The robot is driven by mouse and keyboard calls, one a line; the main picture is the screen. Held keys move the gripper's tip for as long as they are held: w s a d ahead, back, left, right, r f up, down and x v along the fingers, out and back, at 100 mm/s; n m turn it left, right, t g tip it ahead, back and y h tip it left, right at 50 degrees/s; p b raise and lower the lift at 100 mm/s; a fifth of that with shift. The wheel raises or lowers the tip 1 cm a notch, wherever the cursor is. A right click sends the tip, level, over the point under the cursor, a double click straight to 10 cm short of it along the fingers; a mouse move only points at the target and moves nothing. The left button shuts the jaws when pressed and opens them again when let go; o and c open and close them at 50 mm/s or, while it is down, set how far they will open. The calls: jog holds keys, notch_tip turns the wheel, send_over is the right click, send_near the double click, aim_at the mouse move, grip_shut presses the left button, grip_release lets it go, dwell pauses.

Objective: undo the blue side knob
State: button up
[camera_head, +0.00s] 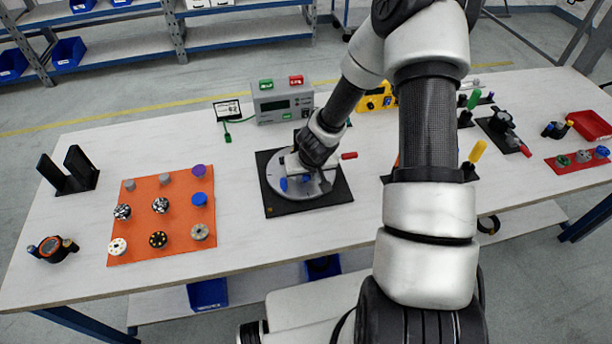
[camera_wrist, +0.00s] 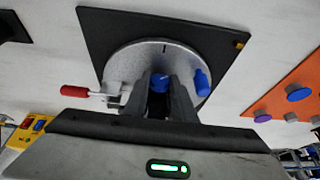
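A round grey disc-shaped fixture (camera_head: 275,172) lies on a black square board (camera_head: 270,208) in the middle of the table. It also shows in the wrist view (camera_wrist: 122,68). A blue knob (camera_wrist: 202,82) stands near its rim, on the right in the wrist view and on the left in the head view (camera_head: 283,184). Another blue piece (camera_wrist: 159,82) shows between my fingertips. My gripper (camera_wrist: 162,88) is low over the fixture, a finger on each side of this piece. Whether the fingers press on it I cannot tell. A red-handled lever (camera_wrist: 75,91) sticks out from the fixture's opposite side.
An orange mat (camera_head: 140,222) with several knobs lies to the left. A grey box (camera_head: 282,103) with green and red buttons stands behind. Black stands and tools, a red mat (camera_head: 578,170) and a red tray (camera_head: 588,125) are to the right. Bare table surrounds the board's front.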

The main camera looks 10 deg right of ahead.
jog(key=shift+w+a+f+h+b, duration=0.1)
jog(key=shift+a+f+h+b, duration=0.1)
jog(key=shift+h+b, duration=0.15)
jog(key=shift+c, duration=0.4)
jog(key=h+b, duration=0.1)
jog(key=b, duration=0.1)
jog(key=h+b, duration=0.1)
jog(key=shift+a+f+n+b, duration=0.25)
jog(key=shift+a+n+b, duration=0.05)
jog(key=shift+b, duration=0.05)
jog(key=shift+h+b, duration=0.45)
jog(key=shift+b, duration=0.15)
jog(key=shift+r+h+b, duration=0.3)
jog(key=shift+h+b, duration=0.05)
jog(key=shift+h, duration=0.15)
jog(key=shift+r, duration=0.1)
jog(key=o, duration=1.1)
jog(key=shift+p, duration=0.35)
